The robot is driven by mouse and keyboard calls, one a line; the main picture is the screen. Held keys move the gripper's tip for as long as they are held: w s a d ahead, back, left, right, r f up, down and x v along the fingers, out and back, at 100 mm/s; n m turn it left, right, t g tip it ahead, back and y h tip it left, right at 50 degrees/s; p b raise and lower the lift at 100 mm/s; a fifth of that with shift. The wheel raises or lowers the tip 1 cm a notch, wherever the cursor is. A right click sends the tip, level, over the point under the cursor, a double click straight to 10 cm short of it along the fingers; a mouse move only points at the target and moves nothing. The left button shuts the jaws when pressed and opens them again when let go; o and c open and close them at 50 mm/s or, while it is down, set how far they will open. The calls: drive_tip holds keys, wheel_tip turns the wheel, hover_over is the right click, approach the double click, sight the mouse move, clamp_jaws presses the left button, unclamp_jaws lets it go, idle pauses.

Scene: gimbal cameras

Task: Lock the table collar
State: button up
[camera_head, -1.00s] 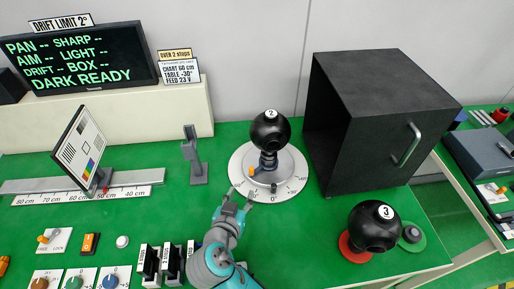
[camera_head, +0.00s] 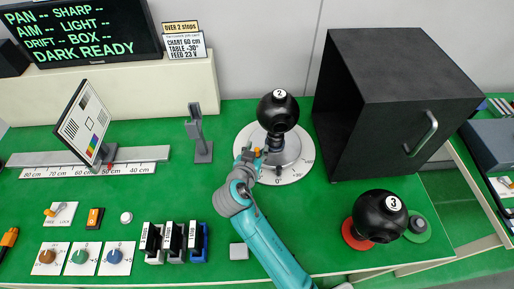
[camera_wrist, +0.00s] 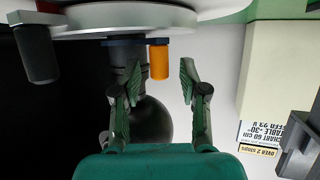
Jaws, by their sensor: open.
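The round turntable (camera_head: 246,141) with a white degree scale carries the black ball camera (camera_head: 278,108) marked 2. An orange lever (camera_head: 265,150) sticks out at the left front of its hub. In the wrist view, which is upside down, the orange lever (camera_wrist: 159,62) hangs from a dark collar (camera_wrist: 118,42) beside the post. My gripper (camera_head: 249,157) is at the turntable's left front. In the wrist view my gripper (camera_wrist: 158,72) is open, with the lever in line between its fingertips. Contact with the lever cannot be told.
A black box (camera_head: 395,95) with a handle stands close to the right of the turntable. A grey stand (camera_head: 201,135) is to the left. Ball camera 3 (camera_head: 381,215) sits at the right front. Green surface between is clear.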

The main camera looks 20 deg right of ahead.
drive_tip(key=shift+w+d+f, duration=0.15)
drive_tip(key=shift+w+d, duration=0.1)
drive_tip(key=shift+w, duration=0.05)
drive_tip(key=shift+c, duration=0.2)
clamp_jaws()
drive_tip(key=shift+w+a, duration=0.15)
drive_tip(key=shift+w, duration=0.2)
drive_tip(key=shift+o, duration=0.2)
unclamp_jaws()
